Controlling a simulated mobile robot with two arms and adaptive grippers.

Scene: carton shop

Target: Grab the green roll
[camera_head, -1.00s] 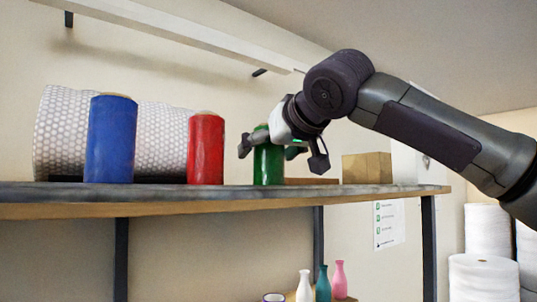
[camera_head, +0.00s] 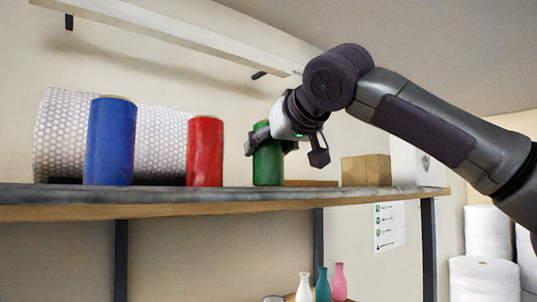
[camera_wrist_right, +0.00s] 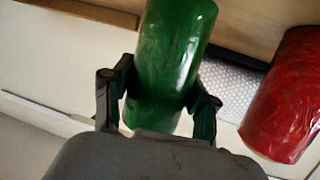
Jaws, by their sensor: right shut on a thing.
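The green roll (camera_head: 268,167) stands upright on the wooden shelf (camera_head: 240,205), to the right of the red roll. My right gripper (camera_head: 284,153) reaches it from above right, with its fingers around the upper part of the roll. In the right wrist view the green roll (camera_wrist_right: 167,65) lies between the two fingers, and my right gripper (camera_wrist_right: 158,108) is shut on it. The gripper hides part of the roll's upper half in the head view. My left gripper is not in view.
A red roll (camera_head: 205,152) and a blue roll (camera_head: 110,142) stand to the left on the shelf, before a large bubble-wrap roll (camera_head: 160,145). A cardboard box (camera_head: 366,170) stands to the right. Several small vases (camera_head: 322,285) stand below. A rail (camera_head: 180,33) runs above.

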